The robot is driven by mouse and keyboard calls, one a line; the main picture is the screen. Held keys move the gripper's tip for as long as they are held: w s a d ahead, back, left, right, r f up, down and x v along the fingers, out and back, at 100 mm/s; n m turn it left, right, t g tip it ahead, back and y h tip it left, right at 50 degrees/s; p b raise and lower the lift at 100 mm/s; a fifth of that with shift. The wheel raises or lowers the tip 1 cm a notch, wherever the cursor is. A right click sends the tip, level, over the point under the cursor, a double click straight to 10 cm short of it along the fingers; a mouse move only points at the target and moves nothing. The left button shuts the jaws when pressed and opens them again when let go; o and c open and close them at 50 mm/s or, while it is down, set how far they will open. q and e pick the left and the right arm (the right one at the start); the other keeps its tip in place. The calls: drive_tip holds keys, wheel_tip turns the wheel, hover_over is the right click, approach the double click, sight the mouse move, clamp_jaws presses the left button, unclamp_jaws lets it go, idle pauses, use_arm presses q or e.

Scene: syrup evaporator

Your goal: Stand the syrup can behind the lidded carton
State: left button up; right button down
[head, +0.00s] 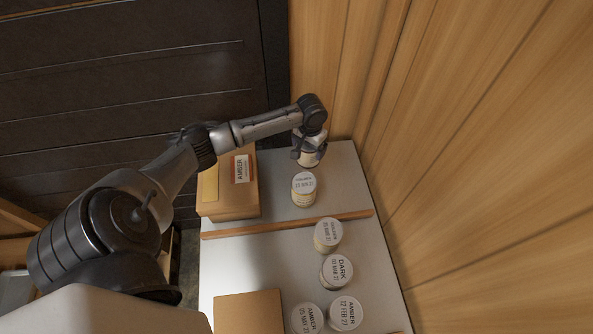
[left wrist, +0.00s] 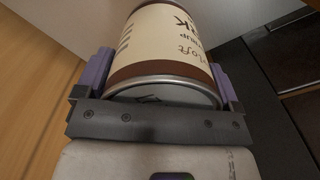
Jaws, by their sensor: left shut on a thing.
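My left gripper (head: 309,152) reaches down at the far end of the white tabletop and is shut on a syrup can (head: 308,159). In the left wrist view the can (left wrist: 165,45) sits between the two fingers of the gripper (left wrist: 160,85). It has a cream label with brown bands and a metal rim. Whether its base touches the surface cannot be told. A cardboard carton (head: 233,202) labelled AMBER stands left of the can, partly hidden by my left arm. My right gripper is not in view.
A lidded can (head: 304,188) stands just in front of the held can. A wooden strip (head: 287,224) crosses the white table (head: 235,262). Nearer are several more labelled cans (head: 336,272) and another carton (head: 248,312). A plank wall (head: 480,150) rises at right.

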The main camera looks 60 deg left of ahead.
use_arm(q)
drive_tip(key=shift+f+b, duration=0.55)
drive_tip(key=shift+f, duration=3.35)
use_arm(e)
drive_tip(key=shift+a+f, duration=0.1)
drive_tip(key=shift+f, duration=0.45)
use_arm(q)
drive_tip(key=shift+f, duration=0.15)
drive_tip(key=o, duration=1.2)
wheel_tip(320, 180, up, 10)
drive_tip(key=shift+r+p, duration=0.15)
drive_tip(key=shift+p, duration=0.65)
drive_tip(key=shift+r, duration=0.95)
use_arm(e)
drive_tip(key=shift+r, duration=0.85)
